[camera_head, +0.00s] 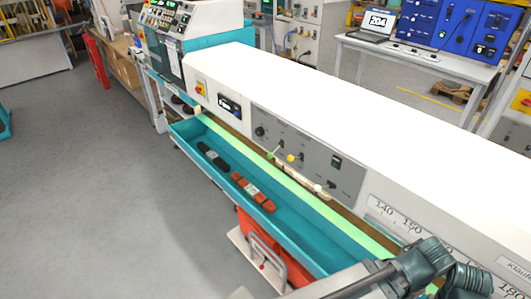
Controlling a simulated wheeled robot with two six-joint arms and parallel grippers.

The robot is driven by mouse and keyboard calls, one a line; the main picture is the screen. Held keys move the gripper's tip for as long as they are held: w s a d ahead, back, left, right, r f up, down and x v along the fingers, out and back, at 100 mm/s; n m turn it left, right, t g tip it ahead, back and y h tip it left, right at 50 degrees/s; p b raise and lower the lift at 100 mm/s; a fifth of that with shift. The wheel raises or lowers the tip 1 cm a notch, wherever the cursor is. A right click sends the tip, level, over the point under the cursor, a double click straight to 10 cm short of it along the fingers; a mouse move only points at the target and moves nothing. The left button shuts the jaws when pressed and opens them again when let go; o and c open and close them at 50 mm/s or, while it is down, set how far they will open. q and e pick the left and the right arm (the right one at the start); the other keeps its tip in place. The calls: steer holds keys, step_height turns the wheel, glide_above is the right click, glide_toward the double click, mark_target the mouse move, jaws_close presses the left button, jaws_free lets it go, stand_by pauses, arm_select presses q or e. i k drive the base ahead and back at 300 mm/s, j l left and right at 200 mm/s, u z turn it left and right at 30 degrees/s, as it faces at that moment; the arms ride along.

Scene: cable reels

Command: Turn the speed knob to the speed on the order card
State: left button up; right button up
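A grey control panel (305,150) sits on the front of a long white machine. A dark round knob (260,131) is at its left end, and another dark knob or switch (331,184) is lower right. I cannot tell which is the speed knob. A small dark display (229,106) is left of the panel, its digits too small to read. A white plate (398,218) to the right shows "140" and more large figures. I cannot identify an order card. Part of my arm crosses the bottom right; no gripper fingers show.
A teal tray (190,140) along the machine's front holds a black tool (212,156) and an orange-red one (253,192). A laptop (373,24) reading "204" stands on a table behind, beside blue cabinets (455,25). The grey floor at left is clear.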

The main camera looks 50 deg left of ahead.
mark_target(260, 131)
steer(key=u, duration=1.4)
